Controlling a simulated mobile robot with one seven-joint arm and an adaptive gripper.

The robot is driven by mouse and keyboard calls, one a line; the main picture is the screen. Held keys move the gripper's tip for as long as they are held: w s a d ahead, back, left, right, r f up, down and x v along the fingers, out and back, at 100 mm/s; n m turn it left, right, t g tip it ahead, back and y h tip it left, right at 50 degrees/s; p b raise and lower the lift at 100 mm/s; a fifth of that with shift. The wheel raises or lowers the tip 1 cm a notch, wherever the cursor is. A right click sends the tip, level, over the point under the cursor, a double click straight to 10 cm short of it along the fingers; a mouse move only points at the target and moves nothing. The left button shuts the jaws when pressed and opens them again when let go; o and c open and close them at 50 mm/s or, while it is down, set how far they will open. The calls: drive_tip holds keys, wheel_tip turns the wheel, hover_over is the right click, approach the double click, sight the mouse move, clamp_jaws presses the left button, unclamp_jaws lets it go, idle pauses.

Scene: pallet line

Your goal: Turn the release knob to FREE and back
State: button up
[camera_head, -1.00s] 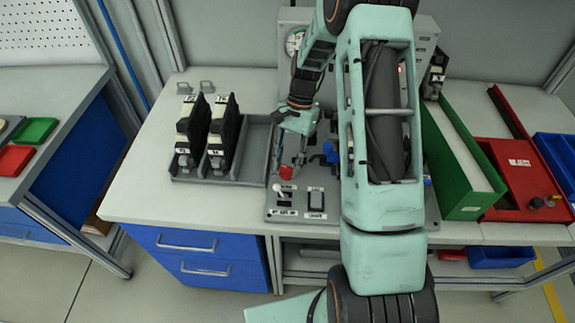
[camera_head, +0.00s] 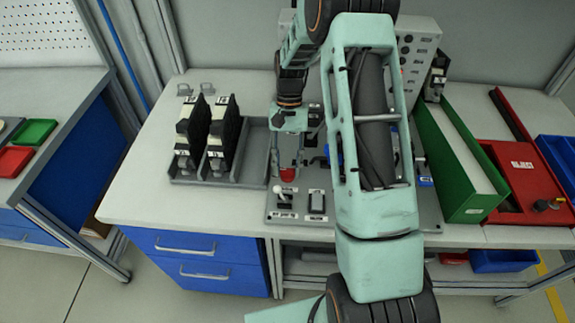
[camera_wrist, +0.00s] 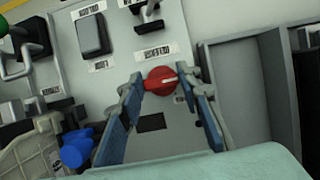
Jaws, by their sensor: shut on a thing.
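The red release knob (camera_wrist: 162,80) sits on a grey panel (camera_wrist: 113,75) in the wrist view, with a white pointer line towards the right. My gripper (camera_wrist: 165,82) has one blue-padded finger on each side of the knob and is shut on it. In the head view the knob (camera_head: 288,174) shows as a small red patch just below my gripper (camera_head: 288,163). The labels near the knob are too blurred to read.
A white-tipped toggle switch (camera_head: 278,190) and a dark rocker switch (camera_head: 317,202) are on the panel near the knob. A grey tray (camera_head: 252,165) with two black modules stands left; a green box (camera_head: 455,170) stands right. My arm hides much of the panel.

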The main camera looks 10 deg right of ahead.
drive_tip(key=o, duration=1.2)
drive_tip(key=shift+c, duration=0.2)
drive_tip(key=shift+r, duration=0.1)
drive_tip(key=v, duration=1.1)
drive_tip(key=shift+r, duration=0.4)
drive_tip(key=shift+w, duration=0.15)
